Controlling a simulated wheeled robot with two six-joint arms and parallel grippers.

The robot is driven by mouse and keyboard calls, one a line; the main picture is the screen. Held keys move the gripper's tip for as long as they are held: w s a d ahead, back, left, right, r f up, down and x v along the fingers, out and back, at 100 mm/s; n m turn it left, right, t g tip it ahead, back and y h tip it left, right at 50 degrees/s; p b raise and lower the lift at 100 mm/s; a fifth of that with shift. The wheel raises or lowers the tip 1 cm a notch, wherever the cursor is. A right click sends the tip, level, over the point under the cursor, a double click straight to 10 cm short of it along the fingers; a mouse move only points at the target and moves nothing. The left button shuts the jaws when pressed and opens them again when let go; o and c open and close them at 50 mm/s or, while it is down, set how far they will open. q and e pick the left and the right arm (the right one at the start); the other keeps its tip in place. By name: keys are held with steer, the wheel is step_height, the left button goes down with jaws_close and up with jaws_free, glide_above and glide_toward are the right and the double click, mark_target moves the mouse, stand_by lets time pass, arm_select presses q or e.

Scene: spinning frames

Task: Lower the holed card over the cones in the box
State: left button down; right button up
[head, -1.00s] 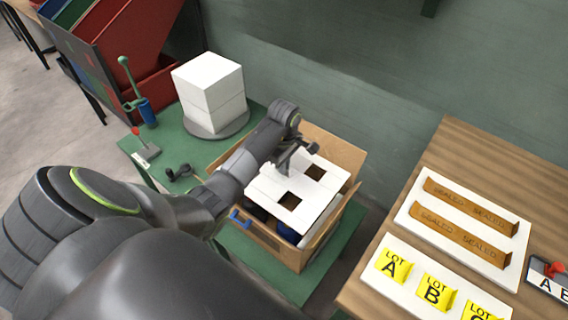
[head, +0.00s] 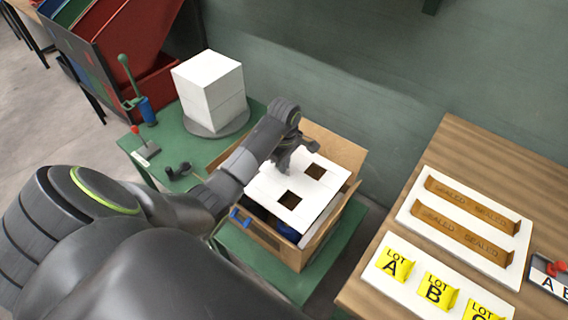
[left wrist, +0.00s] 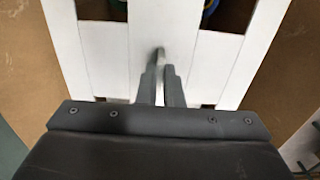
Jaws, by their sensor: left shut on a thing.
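The holed card (head: 302,187) is white with dark square openings. It lies roughly level over the open cardboard box (head: 268,239), near its rim; I cannot tell whether it rests on anything. My left gripper (head: 284,166) reaches over the card's far left part. In the left wrist view the fingers (left wrist: 163,82) are shut on a part of the card (left wrist: 150,20) between its openings. Blue shapes, probably cones (head: 287,231), show under the card's near edge. A blue and green cone part (left wrist: 210,7) shows through an opening. The other cones are hidden. My right gripper is out of view.
The box stands on a green table (head: 325,265). White blocks (head: 210,85) on a grey round plate (head: 217,124) stand behind left. A wooden table (head: 372,285) at right holds yellow lot signs (head: 437,292) and brown sealed strips (head: 465,203). A green wall is behind.

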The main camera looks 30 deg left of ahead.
arm_select(q)
steer(key=shift+f, duration=0.1)
steer(key=shift+f+b, duration=2.1)
steer(key=shift+f, duration=0.15)
steer(key=shift+f+b, duration=1.35)
steer(key=shift+f, duration=0.2)
steer(key=shift+f, duration=0.1)
step_height(320, 180, down, 2)
steer(key=shift+f+b, duration=0.1)
steer(key=shift+b, duration=0.95)
steer(key=shift+s+f, duration=0.1)
steer(key=shift+s, duration=0.05)
